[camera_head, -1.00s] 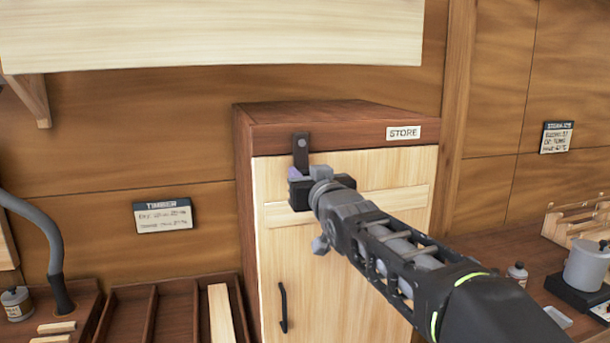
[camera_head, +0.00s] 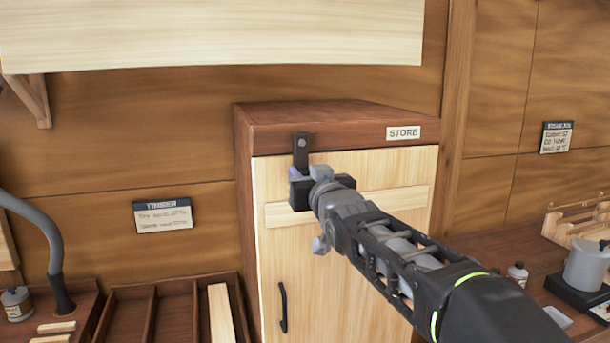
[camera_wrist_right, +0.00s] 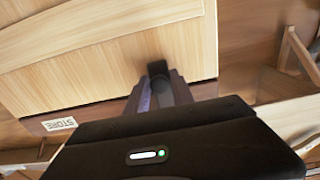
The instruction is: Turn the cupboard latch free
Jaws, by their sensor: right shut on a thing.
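The store cupboard (camera_head: 345,260) has a pale wood door under a dark wood top with a STORE label. Its dark latch (camera_head: 301,150) hangs upright from a pivot on the top's front edge, over the door's upper left corner. My right gripper (camera_head: 296,176) is at the latch's lower end and is shut on it. The right wrist view shows the latch (camera_wrist_right: 157,69) between the fingers (camera_wrist_right: 158,92). The lower part of the latch is hidden by the gripper. The door looks closed. My left gripper is not in view.
A black door handle (camera_head: 283,307) is low on the door's left side. A pale plank (camera_head: 210,35) projects above the cupboard. Timber trays (camera_head: 160,310) stand at lower left. A grey pot (camera_head: 587,266) stands on the bench at right.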

